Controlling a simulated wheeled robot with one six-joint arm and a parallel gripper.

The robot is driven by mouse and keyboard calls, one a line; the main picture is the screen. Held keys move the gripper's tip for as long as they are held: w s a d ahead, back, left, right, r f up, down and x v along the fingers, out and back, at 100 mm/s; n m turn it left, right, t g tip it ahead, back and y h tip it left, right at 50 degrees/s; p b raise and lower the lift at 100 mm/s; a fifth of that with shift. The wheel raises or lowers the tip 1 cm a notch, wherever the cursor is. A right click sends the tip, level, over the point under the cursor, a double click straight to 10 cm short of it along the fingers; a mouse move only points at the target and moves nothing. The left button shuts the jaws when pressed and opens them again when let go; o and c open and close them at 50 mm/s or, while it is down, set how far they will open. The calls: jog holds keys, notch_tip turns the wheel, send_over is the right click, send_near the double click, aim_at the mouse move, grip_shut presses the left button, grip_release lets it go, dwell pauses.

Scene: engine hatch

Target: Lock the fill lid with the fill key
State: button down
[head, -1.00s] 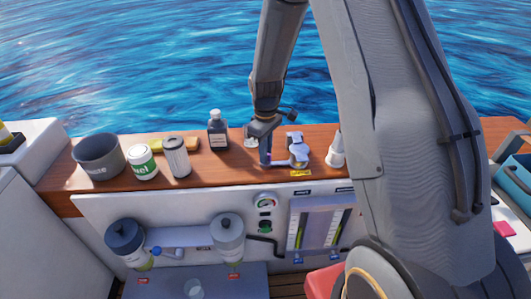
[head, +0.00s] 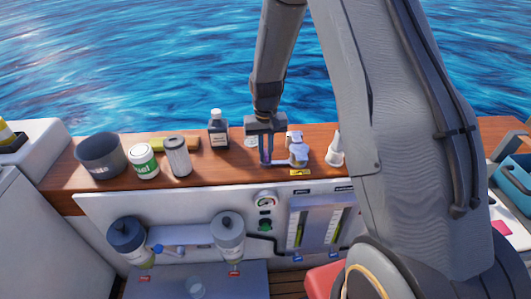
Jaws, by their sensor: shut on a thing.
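A silver deck fitting with the fill lid (head: 298,153) stands on the wooden counter, behind a small yellow label. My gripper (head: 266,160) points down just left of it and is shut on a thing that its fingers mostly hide. A thin pale bar (head: 281,163) runs low from the fingertips to the fitting's base; it looks like the fill key, but it is too small to be sure. I cannot tell how the key sits in the lid.
Left along the counter (head: 225,170) stand a dark bottle (head: 218,131), a filter cylinder (head: 177,157), a green-labelled tub (head: 144,162), a grey pot (head: 101,155) and a yellow sponge-like block (head: 181,144). A white cone-shaped bottle (head: 335,149) stands close right of the fitting.

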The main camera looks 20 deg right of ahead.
aim_at(266, 152)
jog(key=shift+m, duration=0.5)
jog(key=c, duration=1.8)
grip_release()
jog(key=shift+o, duration=0.2)
jog(key=shift+r+b, duration=0.7)
jog(key=shift+r, duration=3.25)
jog(key=s+r+n, duration=0.1)
jog(key=s+r, duration=0.1)
jog(key=s, duration=0.9)
jog(key=s+r+n, duration=0.1)
jog(key=s+r, duration=0.1)
jog(key=s, duration=1)
jog(key=shift+r+t, duration=0.3)
jog(key=shift+r, duration=0.05)
